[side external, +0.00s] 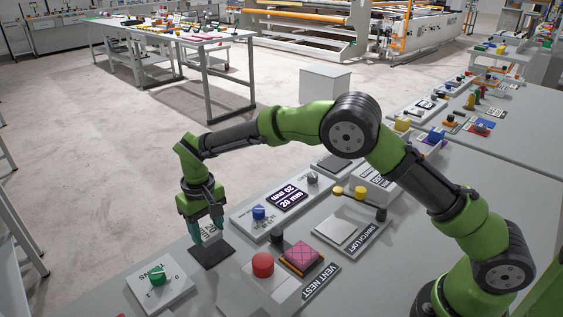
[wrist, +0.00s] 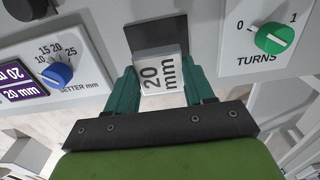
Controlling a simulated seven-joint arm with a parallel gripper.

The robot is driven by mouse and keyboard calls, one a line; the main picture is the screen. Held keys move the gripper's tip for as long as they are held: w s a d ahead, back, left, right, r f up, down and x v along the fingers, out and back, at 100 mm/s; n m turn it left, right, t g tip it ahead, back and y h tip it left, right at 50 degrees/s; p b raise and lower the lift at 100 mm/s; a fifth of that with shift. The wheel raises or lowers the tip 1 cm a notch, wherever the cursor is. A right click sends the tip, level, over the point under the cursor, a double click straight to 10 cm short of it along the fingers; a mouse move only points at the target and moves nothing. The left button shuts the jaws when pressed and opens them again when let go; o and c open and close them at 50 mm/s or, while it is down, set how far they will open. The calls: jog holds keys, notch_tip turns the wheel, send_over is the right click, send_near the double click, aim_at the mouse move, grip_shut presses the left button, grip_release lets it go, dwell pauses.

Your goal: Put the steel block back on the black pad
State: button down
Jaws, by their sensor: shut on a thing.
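The steel block (wrist: 162,76), a pale block marked "20 mm", is between the teal fingers of my gripper (wrist: 163,84) in the wrist view. My gripper (side external: 207,224) is shut on it, pointing down. The black pad (wrist: 156,36) shows just beyond the block, its near part hidden behind it. In the side view the pad (side external: 211,256) lies flat on the grey table, just in front of and below the fingers. The block is largely hidden by the fingers there. I cannot tell whether it touches the pad.
A panel with a green TURNS knob (side external: 157,275) is left of the pad in the side view. A setter panel with a blue knob (side external: 259,213) is right of my gripper. A red button (side external: 262,264) and a pink quilted square (side external: 302,257) are further right.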

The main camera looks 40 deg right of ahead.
aim_at(207, 231)
jog(key=shift+f, duration=2.05)
jog(key=shift+f, duration=0.2)
jog(key=shift+c, duration=2.1)
grip_release()
